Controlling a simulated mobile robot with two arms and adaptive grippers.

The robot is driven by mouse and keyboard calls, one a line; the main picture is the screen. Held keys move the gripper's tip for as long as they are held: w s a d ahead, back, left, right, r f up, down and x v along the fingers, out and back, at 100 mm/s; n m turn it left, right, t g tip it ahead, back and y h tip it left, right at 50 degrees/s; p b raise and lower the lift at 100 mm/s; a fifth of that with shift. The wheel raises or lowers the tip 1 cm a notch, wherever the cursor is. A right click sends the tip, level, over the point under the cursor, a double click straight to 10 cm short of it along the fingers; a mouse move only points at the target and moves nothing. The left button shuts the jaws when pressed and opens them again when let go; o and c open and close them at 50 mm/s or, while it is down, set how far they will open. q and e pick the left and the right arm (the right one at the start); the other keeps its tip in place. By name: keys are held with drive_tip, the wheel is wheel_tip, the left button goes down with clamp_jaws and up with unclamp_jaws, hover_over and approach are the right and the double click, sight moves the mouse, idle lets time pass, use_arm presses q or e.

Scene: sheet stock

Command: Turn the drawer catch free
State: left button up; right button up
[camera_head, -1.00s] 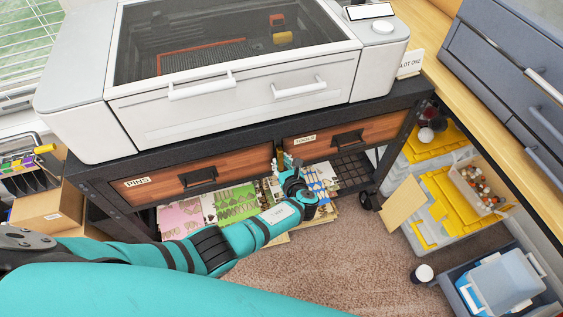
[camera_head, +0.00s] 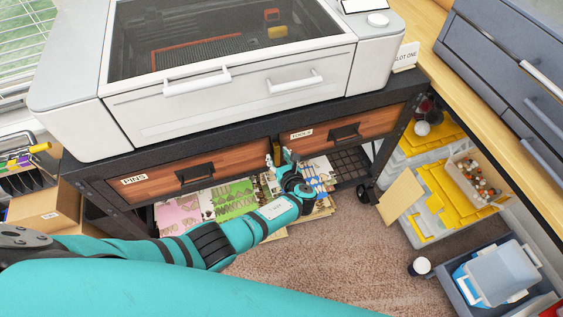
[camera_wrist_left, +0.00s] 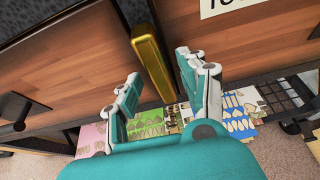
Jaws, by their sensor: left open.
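The drawer catch is a brass bar (camera_wrist_left: 153,65) in the left wrist view. It stands in front of the gap between the two wooden drawers, its long side nearly upright and leaning slightly in that picture. My left gripper (camera_wrist_left: 160,66) is open, with one finger on each side of the bar's lower part and room between bar and fingers. The catch is hardly discernible there. My right gripper is out of view.
Both drawers look shut, with black handles, under a dark bench top bearing a large white machine (camera_head: 240,95). Coloured sheets (camera_head: 235,198) lie on a shelf below. Yellow-lidded boxes (camera_head: 455,205) and a grey cabinet (camera_head: 505,70) are at right. Carpet is clear in front.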

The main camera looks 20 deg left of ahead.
use_arm(q)
drive_tip(key=v, duration=1.2)
drive_tip(key=shift+f, duration=0.1)
